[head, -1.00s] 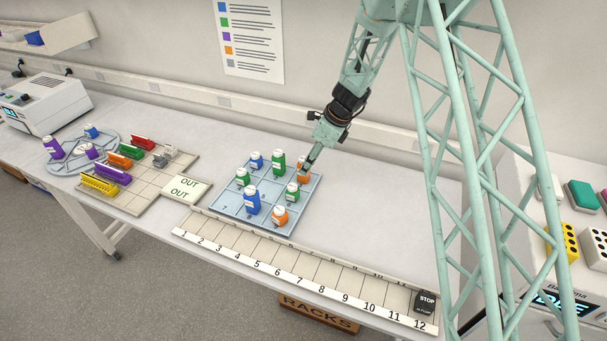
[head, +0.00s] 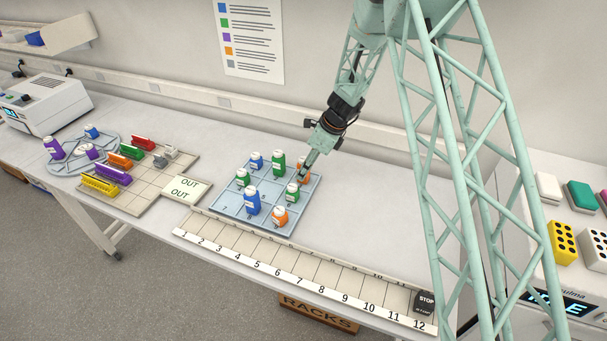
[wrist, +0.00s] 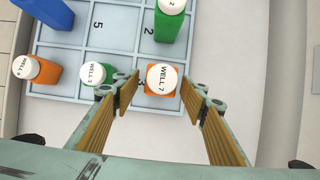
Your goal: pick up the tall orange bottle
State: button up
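The orange bottle with a white cap (wrist: 163,80) stands at a corner of the blue-grey tray (wrist: 112,18). In the head view this orange bottle (head: 306,167) is partly hidden behind my gripper (head: 302,177). In the wrist view my gripper (wrist: 160,88) is open, with one finger on each side of the bottle and small gaps showing. How far down the fingers reach is hard to tell. A second orange bottle (head: 280,217) stands at the tray's front right; it also shows at left in the wrist view (wrist: 42,72).
Green bottles (head: 292,194) and blue bottles (head: 252,202) share the tray; one green bottle (wrist: 103,75) is close to my left finger. A numbered rack strip (head: 300,267) lies in front. The bench right of the tray is clear.

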jog(key=shift+x, duration=1.15)
jog(key=c, duration=0.9)
jog(key=shift+r, duration=0.2)
jog(key=shift+c, duration=0.2)
jog(key=shift+r, duration=1.55)
jog(key=s+d+b, duration=0.1)
jog(key=s+b, duration=0.1)
jog(key=s, duration=0.6)
jog(key=s+d+r+b, duration=0.1)
jog(key=s+d+b, duration=0.1)
jog(key=s, duration=0.5)
jog(key=shift+s+d+r+b, duration=0.25)
jog(key=shift+s+r+b, duration=0.05)
jog(key=shift+s, duration=0.05)
